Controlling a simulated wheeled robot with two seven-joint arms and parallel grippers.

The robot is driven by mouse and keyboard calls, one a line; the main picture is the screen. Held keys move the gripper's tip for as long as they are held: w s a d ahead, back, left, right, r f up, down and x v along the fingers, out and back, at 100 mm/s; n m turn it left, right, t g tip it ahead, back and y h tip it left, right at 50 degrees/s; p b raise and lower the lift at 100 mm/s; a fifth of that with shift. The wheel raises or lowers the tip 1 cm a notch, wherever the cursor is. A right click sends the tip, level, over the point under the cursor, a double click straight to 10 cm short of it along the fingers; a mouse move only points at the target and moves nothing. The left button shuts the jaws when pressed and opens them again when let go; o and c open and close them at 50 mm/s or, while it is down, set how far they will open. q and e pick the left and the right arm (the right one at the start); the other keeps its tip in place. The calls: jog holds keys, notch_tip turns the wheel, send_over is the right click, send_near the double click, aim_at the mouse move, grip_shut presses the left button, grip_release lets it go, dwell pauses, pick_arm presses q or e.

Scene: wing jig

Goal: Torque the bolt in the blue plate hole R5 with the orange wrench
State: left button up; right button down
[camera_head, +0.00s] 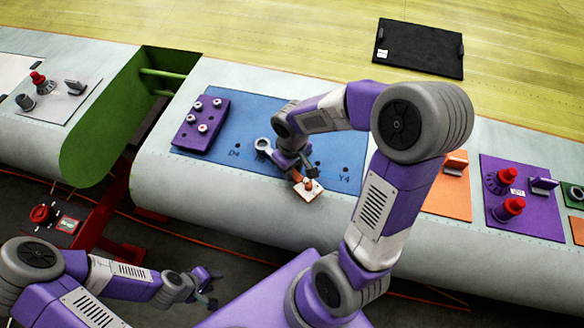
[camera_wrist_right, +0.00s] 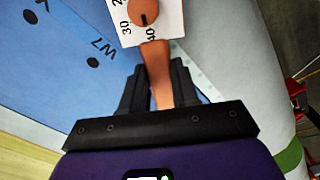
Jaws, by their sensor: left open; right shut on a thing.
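The blue plate (camera_head: 230,172) lies on the pale wing, with dark holes and labels D4 and Y4 legible in the head view. It also shows in the right wrist view (camera_wrist_right: 45,85), with a W7 label. My right gripper (camera_head: 299,170) is over the plate's front edge, shut on the orange wrench's handle (camera_wrist_right: 158,72). The wrench's white dial card (camera_head: 308,191) extends past the fingers. A pale ring (camera_head: 263,144) shows left of this gripper; I cannot tell if it belongs to the wrench. I cannot make out R5 or its bolt. My left gripper (camera_head: 208,285) is open and empty, low at left.
A purple block (camera_head: 202,123) with several bolts sits on the plate's left end. Right of my right arm are an orange plate (camera_head: 447,199) and a purple plate (camera_head: 520,215) with red knobs. A green-edged gap (camera_head: 133,110) splits the wing at left. A black panel (camera_head: 419,48) lies behind.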

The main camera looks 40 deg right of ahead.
aim_at(275, 188)
jog(key=shift+f, duration=0.15)
jog(key=shift+f+b, duration=0.65)
jog(key=shift+b, duration=0.1)
jog(key=shift+a+f+m+b, duration=0.1)
jog(key=shift+a+m+b, duration=0.5)
jog(key=shift+a+b, duration=0.15)
jog(key=shift+a+m+b, duration=0.3)
jog(key=shift+a+m, duration=0.35)
jog(key=shift+m, duration=0.05)
jog(key=shift+a+f+m+b, duration=0.15)
jog(key=shift+a+m+b, duration=0.4)
jog(key=shift+a, duration=0.1)
jog(key=shift+w+a+m+b, duration=0.2)
jog(key=shift+a+m+b, duration=0.2)
jog(key=shift+a+m, duration=0.3)
